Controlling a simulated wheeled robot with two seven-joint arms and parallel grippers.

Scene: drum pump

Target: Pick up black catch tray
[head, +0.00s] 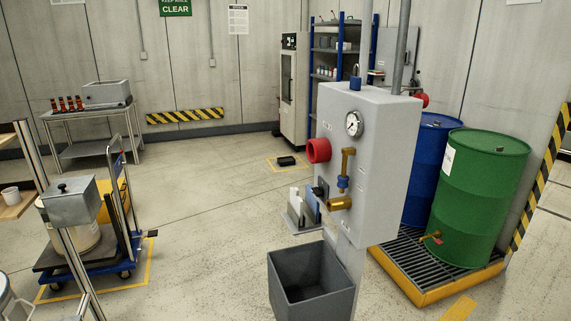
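Neither of my grippers shows in the head view.
A grey pump cabinet (372,175) with gauge and brass tap stands close, above an open dark grey bin (338,301). Blue (430,160) and green (475,190) drums stand on a yellow spill pallet (437,294). A blue trolley (88,270) is at left. Floor between is clear.

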